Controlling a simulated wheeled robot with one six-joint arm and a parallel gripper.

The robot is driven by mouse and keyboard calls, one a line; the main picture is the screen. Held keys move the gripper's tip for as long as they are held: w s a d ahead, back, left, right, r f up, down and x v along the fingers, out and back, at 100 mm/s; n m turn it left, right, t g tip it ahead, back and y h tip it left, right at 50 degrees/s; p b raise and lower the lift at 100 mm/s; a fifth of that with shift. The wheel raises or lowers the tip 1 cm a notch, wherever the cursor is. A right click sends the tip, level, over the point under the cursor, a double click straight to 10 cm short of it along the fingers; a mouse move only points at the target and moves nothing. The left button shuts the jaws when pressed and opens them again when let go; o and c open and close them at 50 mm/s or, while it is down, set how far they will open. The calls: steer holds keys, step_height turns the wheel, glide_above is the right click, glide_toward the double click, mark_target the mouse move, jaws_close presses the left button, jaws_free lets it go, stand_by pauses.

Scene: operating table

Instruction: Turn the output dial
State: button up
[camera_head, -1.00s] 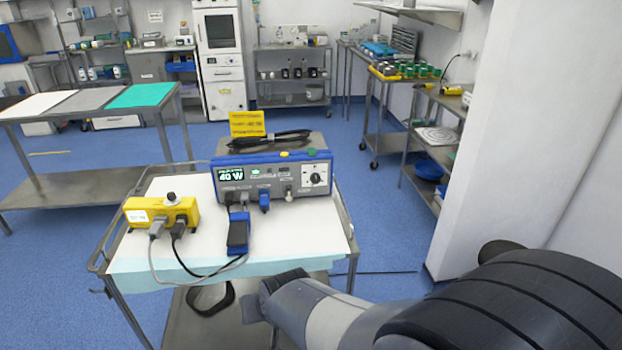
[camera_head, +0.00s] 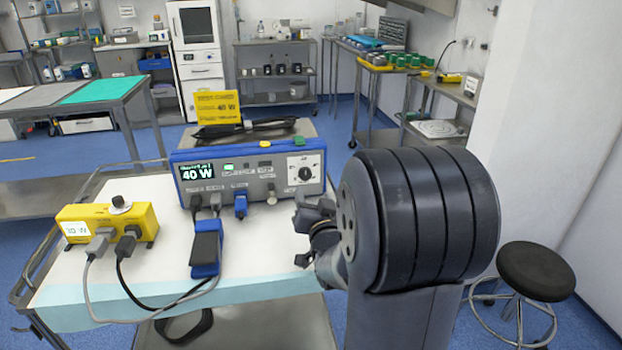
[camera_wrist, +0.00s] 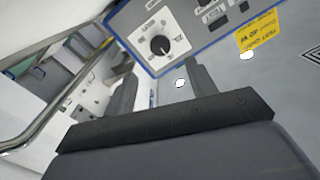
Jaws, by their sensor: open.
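The output dial (camera_head: 305,173) is a round black knob on a white square plate at the right end of the blue-and-grey generator (camera_head: 236,184). The generator's green display reads 40 W. In the wrist view the dial (camera_wrist: 160,45) shows beyond the fingers, near the top middle. My gripper (camera_wrist: 160,90) is open and empty, its two dark fingers apart and not touching the dial. In the head view my gripper (camera_head: 312,228) is in front of and below the dial, partly hidden by my dark arm link.
A yellow box (camera_head: 108,226) with a small knob sits left on the white-draped cart (camera_head: 150,275). A blue-and-black device (camera_head: 206,248) lies in front of the generator. A yellow card reading 40 W (camera_head: 217,107) stands on top. A round stool (camera_head: 537,270) is at right.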

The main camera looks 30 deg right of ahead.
mark_target(306, 175)
steer(key=x, duration=0.9)
steer(key=shift+w, duration=0.35)
steer(key=shift+c, duration=0.3)
steer(key=c, duration=0.9)
